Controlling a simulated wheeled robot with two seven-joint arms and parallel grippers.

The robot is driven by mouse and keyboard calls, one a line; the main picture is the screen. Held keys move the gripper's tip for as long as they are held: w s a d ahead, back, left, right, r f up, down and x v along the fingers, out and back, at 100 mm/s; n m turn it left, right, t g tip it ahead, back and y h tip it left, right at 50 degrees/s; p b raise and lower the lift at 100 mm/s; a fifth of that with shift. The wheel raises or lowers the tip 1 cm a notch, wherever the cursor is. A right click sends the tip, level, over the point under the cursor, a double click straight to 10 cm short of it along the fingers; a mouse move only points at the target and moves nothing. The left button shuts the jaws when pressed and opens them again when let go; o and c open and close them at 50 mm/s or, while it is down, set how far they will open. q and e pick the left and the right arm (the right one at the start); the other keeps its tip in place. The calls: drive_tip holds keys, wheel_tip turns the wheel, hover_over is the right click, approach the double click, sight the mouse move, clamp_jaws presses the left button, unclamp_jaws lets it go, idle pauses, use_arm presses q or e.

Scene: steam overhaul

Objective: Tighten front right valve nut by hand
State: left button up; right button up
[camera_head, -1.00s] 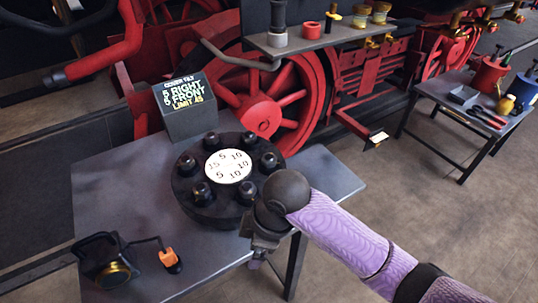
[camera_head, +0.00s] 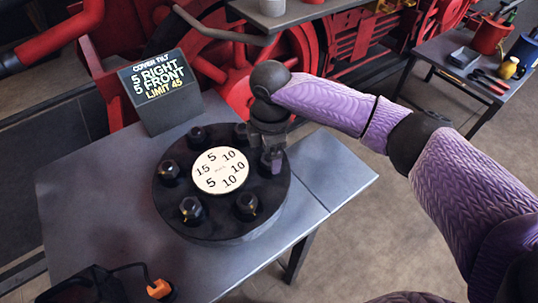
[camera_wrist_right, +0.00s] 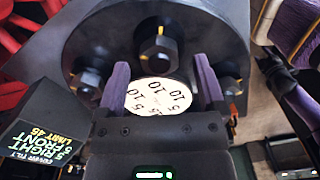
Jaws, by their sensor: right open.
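The round black valve cover (camera_head: 225,232) lies on the table with a ring of nuts around a white numbered disc (camera_head: 220,171). A nut (camera_head: 246,206) at its front right stands clear, with another nut (camera_head: 191,208) at front left. My right gripper (camera_head: 271,163) points down over the cover's right edge, at the right-hand nut, which it mostly hides. In the right wrist view the open fingers (camera_wrist_right: 158,68) straddle the line to one nut (camera_wrist_right: 157,47), which shows just beyond the tips; I cannot tell whether they touch it. My left gripper is not in view.
A black sign (camera_head: 160,88) behind the cover reads cover tilt, 5 right, 5 front, limit 45. A dark device with an orange-tipped lever (camera_head: 159,289) lies at the table's front left. Red locomotive wheels stand behind. A tool table (camera_head: 455,75) is at back right.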

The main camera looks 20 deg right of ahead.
drive_tip(key=shift+f, duration=0.65)
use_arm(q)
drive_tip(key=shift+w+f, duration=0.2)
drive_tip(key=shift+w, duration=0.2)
use_arm(e)
drive_tip(key=shift+f, duration=0.15)
